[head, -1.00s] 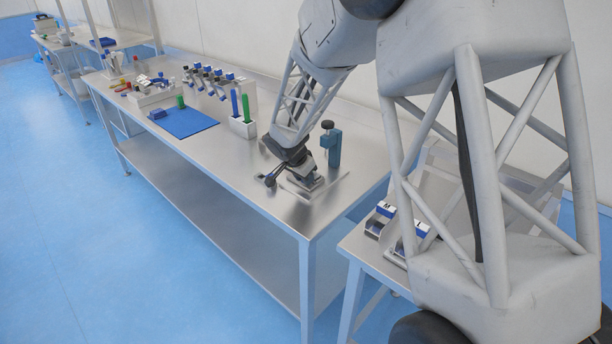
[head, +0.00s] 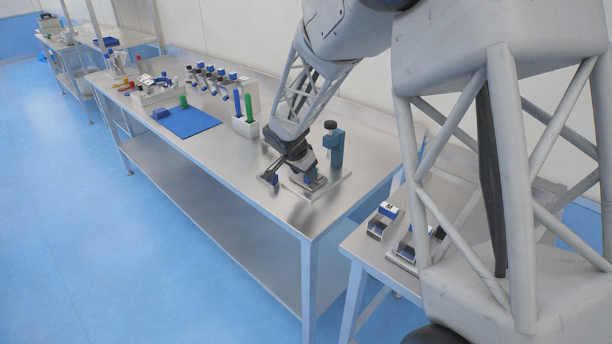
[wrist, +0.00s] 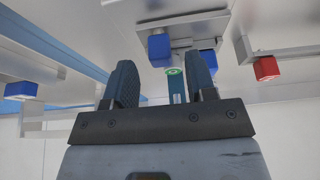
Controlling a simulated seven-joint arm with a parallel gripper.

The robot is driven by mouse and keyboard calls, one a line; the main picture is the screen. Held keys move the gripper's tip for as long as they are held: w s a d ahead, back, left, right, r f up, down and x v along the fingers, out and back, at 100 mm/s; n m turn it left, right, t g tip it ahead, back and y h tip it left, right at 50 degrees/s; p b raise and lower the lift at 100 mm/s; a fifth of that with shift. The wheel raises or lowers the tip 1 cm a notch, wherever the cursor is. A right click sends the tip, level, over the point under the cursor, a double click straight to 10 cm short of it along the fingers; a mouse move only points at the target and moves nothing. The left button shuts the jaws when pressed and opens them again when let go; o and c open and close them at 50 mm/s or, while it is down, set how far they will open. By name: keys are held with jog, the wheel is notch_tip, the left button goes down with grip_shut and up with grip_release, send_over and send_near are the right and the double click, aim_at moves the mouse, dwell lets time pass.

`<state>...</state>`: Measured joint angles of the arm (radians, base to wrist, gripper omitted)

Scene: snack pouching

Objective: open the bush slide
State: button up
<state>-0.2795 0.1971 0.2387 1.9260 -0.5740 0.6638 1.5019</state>
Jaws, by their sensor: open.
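My gripper (head: 286,178) is low over a metal fixture plate (head: 325,188) at the near right end of the long steel table. In the wrist view my gripper (wrist: 160,64) has its two dark fingers apart. A teal part with a green ring (wrist: 174,72) shows between them, and I see nothing held. Just beyond the fingertips are a blue block (wrist: 160,48) on a metal bracket and a second blue block (wrist: 208,58) partly behind the right finger. A red block (wrist: 266,68) on a metal bar is to the right. I cannot tell which part is the bush slide.
A teal clamp-like post (head: 334,152) stands right behind the fixture. A white holder (head: 244,127) with blue and green sticks and a blue mat (head: 190,122) lie to the left. Small marked trays (head: 381,222) sit on the side table. The table's front edge is clear.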

jog(key=shift+v, duration=2.55)
jog(key=s+d+r+n, duration=0.1)
jog(key=s+d+r, duration=0.3)
jog(key=s, duration=0.3)
jog(key=s+d+r+n+y, duration=0.1)
jog(key=s+d+r, duration=0.3)
jog(key=s, duration=0.2)
jog(key=s+d+r+n, duration=0.2)
jog(key=s+d+r, duration=0.15)
jog(key=s, duration=0.35)
jog(key=s+d+n+y, duration=0.1)
jog(key=s+d+n, duration=0.1)
jog(key=s, duration=1)
jog(key=s+d+n+y, duration=0.1)
jog(key=s+d+n, duration=0.1)
jog(key=s, duration=0.9)
jog(key=shift+s+d+r+n+g, duration=0.3)
jog(key=shift+s+d+r+n, duration=0.15)
jog(key=shift+d, duration=0.35)
jog(key=shift+w, duration=0.1)
